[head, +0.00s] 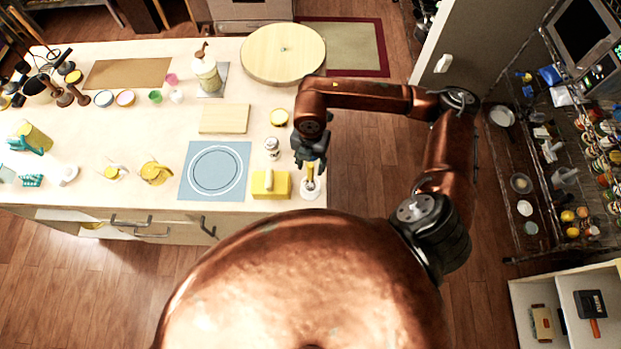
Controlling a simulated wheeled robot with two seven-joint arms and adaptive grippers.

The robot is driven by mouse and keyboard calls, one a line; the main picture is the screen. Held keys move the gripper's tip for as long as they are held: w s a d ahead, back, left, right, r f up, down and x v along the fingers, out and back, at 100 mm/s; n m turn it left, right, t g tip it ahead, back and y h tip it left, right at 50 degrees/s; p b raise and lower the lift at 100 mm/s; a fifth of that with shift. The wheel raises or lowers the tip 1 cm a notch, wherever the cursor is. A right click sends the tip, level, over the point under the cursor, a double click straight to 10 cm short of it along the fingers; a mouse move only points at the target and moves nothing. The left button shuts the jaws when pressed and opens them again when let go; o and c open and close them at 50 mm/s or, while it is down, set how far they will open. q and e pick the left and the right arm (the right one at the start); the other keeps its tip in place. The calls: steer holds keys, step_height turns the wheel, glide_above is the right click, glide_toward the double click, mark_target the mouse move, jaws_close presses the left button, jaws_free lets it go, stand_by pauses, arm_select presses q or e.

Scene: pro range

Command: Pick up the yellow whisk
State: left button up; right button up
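A slim yellow handle, which looks like the yellow whisk (309,173), shows directly below the dark fingers of my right gripper (310,160). It stands roughly upright over a small round white base (310,188) at the counter's right edge. The fingers come down from above around the top of the handle and hide that part. At this size I cannot tell whether they are closed on it or just beside it. My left gripper is not in view.
A yellow block-like dish (271,185) stands close left of the gripper, with a shaker (271,148) behind it. A blue mat with a plate (215,171), a cutting board (224,119) and a round wooden board (283,53) share the counter.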

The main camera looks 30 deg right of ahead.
mark_target(311, 174)
steer(key=shift+f, duration=0.9)
steer(key=f+p, duration=0.1)
steer(key=f, duration=0.1)
steer(key=f+p, duration=0.1)
steer(key=f, duration=0.1)
steer(key=shift+w+d+f+p, duration=0.15)
steer(key=shift+d+f+p, duration=0.05)
steer(key=shift+p, duration=0.1)
steer(key=shift+f, duration=0.5)
steer(key=shift+c, duration=0.6)
jaws_close()
